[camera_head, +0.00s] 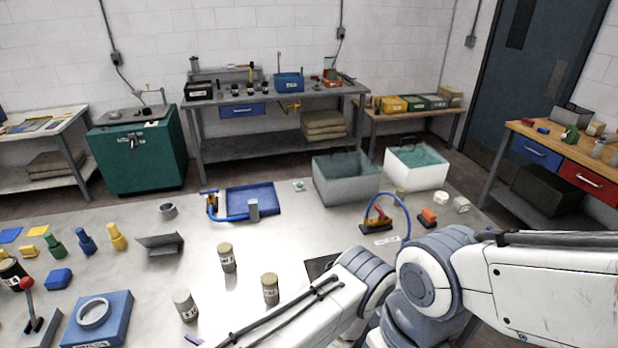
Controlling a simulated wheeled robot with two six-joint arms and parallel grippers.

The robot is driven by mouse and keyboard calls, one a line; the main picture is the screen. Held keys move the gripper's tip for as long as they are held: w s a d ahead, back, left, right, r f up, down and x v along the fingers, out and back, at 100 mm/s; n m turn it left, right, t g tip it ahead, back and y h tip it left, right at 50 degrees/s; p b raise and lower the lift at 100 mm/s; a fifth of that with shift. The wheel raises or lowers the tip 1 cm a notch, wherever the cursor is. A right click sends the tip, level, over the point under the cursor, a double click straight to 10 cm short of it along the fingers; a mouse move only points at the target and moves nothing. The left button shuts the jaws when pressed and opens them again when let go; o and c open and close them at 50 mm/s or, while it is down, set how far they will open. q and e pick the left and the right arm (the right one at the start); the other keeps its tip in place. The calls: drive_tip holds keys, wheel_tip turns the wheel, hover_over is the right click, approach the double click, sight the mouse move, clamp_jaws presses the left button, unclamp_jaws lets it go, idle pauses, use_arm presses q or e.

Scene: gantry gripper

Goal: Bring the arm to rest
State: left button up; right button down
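My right arm (430,285) comes in from the right edge, with white links and blue-grey joints. It bends over the front right of the grey metal table (130,205). One white link (305,308) with dark cables runs from the bend toward the bottom edge. My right gripper does not show. My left arm and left gripper are not in view. The arm hides part of the table's front right and a dark plate (318,266) there.
Three capped cylinders, one standing (227,258), another (270,289) and a third (184,305), are near the arm. A blue block with a ring (97,318) and a red-knobbed lever (30,305) are front left. A blue tray (262,196) and two bins (345,184) (416,173) are behind.

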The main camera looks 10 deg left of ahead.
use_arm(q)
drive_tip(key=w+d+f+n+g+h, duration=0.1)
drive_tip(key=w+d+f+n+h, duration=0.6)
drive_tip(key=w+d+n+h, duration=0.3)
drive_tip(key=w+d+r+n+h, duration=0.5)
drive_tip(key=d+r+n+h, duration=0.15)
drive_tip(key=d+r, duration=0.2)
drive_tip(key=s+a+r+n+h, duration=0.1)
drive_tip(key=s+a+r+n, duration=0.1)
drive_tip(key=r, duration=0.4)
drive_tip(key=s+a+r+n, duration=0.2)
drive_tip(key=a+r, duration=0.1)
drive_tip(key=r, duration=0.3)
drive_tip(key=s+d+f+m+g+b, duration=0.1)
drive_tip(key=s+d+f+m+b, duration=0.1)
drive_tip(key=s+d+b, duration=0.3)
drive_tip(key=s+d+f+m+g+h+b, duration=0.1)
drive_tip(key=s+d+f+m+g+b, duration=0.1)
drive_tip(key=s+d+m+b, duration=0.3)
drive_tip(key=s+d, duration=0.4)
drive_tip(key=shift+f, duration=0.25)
use_arm(e)
wheel_tip(320, 180, down, 10)
drive_tip(key=shift+s+d, duration=0.15)
drive_tip(key=shift+s, duration=0.15)
